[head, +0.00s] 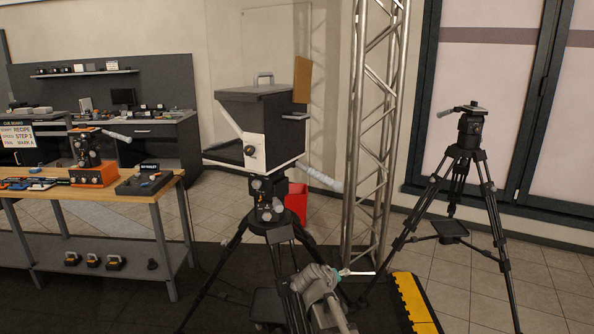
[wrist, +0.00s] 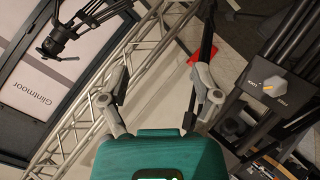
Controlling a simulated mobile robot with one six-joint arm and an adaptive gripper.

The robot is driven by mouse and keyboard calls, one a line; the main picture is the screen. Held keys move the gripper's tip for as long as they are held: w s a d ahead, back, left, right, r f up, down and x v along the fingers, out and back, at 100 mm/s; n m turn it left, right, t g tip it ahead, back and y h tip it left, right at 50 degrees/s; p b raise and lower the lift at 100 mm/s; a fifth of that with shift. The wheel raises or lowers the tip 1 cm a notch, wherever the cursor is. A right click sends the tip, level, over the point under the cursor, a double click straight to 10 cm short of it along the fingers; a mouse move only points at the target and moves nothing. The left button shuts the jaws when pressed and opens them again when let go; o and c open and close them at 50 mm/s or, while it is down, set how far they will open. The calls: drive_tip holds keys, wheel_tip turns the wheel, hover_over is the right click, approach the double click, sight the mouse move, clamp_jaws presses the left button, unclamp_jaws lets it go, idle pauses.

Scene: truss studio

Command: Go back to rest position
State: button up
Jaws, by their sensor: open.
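My gripper (head: 318,275) is low in the middle of the head view, in front of the tripod that carries the teleprompter hood. In the wrist view my gripper (wrist: 160,95) has its two grey fingers spread wide with nothing between them. The teal housing at the bottom of that view is my own wrist. I cannot tell whether my gripper touches the tripod.
The hooded teleprompter (head: 262,122) stands close ahead. A metal truss (head: 370,130) and a yellow-edged black ramp (head: 412,302) are at its right. A second tripod (head: 466,160) stands further right, a workbench (head: 160,205) left. A red bin (head: 296,200) sits behind.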

drive_tip(key=s+d+f+m+g+y, duration=0.1)
drive_tip(key=s+f+g+y, duration=0.15)
drive_tip(key=s, duration=0.45)
drive_tip(key=s+d+f+m+g+y+p, duration=0.15)
drive_tip(key=s+g, duration=0.25)
drive_tip(key=s, duration=0.4)
drive_tip(key=s+d+f+m+g+y, duration=0.1)
drive_tip(key=s+d+f+g+y, duration=0.15)
drive_tip(key=s, duration=0.45)
wheel_tip(320, 180, up, 10)
drive_tip(key=p, duration=1)
drive_tip(key=shift+a+r+p, duration=0.25)
drive_tip(key=shift+a+p, duration=0.05)
drive_tip(key=shift+p, duration=0.05)
drive_tip(key=shift+s, duration=0.1)
